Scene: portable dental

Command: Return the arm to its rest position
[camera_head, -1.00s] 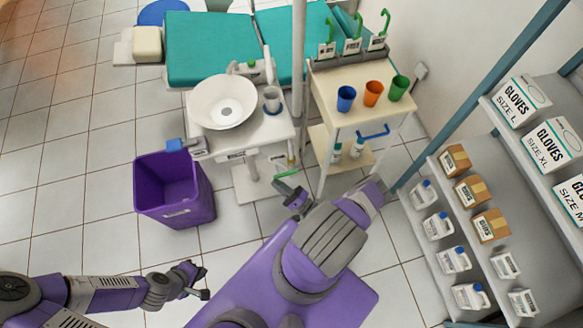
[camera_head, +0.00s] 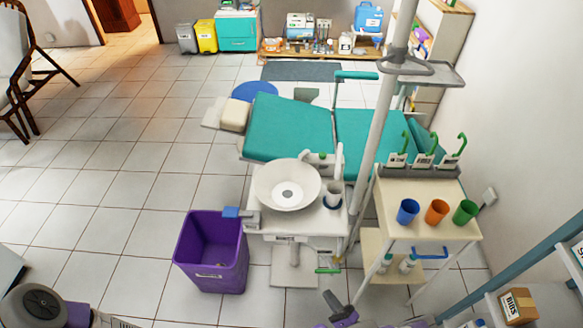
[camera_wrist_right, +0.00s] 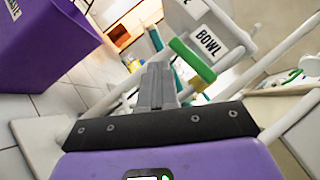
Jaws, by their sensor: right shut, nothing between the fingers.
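My right gripper (camera_head: 330,296) shows at the bottom edge of the head view, in front of the dental unit. In the right wrist view its grey fingers (camera_wrist_right: 157,72) are together with nothing between them. A green-ended bar (camera_wrist_right: 192,60) lies just beyond the fingertips in that view, by a panel labelled BOWL (camera_wrist_right: 207,42). I cannot tell whether the fingers touch the bar. Part of my left arm (camera_head: 35,305) shows at the bottom left; its gripper is outside the frame.
The purple bin (camera_head: 212,252) stands left of the white basin (camera_head: 288,186). A cart (camera_head: 445,196) with blue, orange and green cups is on the right. A shelf with a cardboard box (camera_head: 518,306) is at the lower right. Open tiled floor lies left.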

